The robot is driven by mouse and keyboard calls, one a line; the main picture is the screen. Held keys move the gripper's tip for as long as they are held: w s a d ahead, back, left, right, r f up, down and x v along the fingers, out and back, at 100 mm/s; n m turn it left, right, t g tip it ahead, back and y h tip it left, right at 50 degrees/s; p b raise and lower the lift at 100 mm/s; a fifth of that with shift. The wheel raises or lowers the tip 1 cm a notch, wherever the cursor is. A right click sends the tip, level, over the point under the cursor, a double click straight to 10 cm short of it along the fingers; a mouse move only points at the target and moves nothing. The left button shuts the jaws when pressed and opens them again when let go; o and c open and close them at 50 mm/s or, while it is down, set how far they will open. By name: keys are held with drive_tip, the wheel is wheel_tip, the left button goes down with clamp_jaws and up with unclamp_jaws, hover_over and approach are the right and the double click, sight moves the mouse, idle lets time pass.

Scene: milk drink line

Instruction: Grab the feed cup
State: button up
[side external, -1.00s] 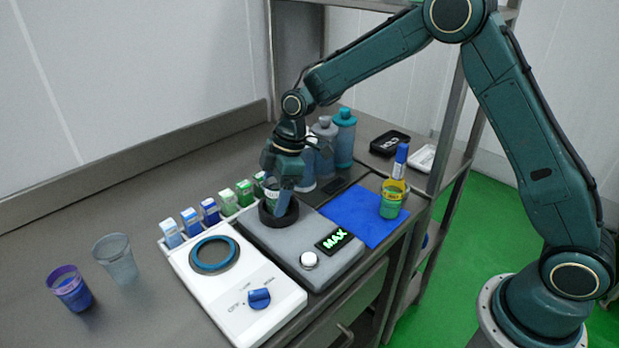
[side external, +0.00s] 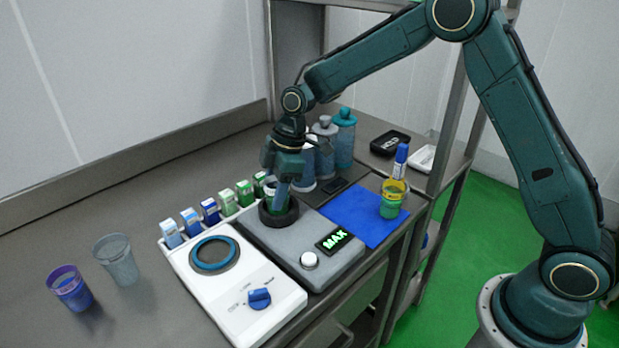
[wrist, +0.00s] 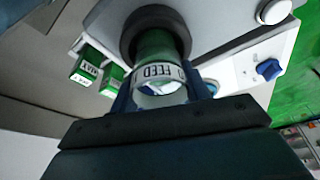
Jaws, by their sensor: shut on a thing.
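The feed cup (wrist: 158,72) is green with a white band reading "FEED" in the wrist view. It sits in the black ring (wrist: 133,20) of the grey device, and its lower part is hidden by the ring. My gripper (wrist: 160,95) is shut on the cup, one finger on each side. In the side view my gripper (side external: 283,188) points down into the black ring (side external: 279,224), and it hides most of the cup there.
The grey device (side external: 290,245) shows "MAX". Beside it stand a white device (side external: 215,285) with a blue knob, a row of small boxes (side external: 209,210), and several bottles (side external: 345,140) behind. A yellow-green cup (side external: 392,202) stands on a blue mat (side external: 355,215). Two cups (side external: 117,258) stand at left.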

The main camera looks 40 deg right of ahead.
wheel_tip(320, 180, up, 20)
drive_tip(key=shift+f, duration=0.25)
idle(0.3)
idle(0.5)
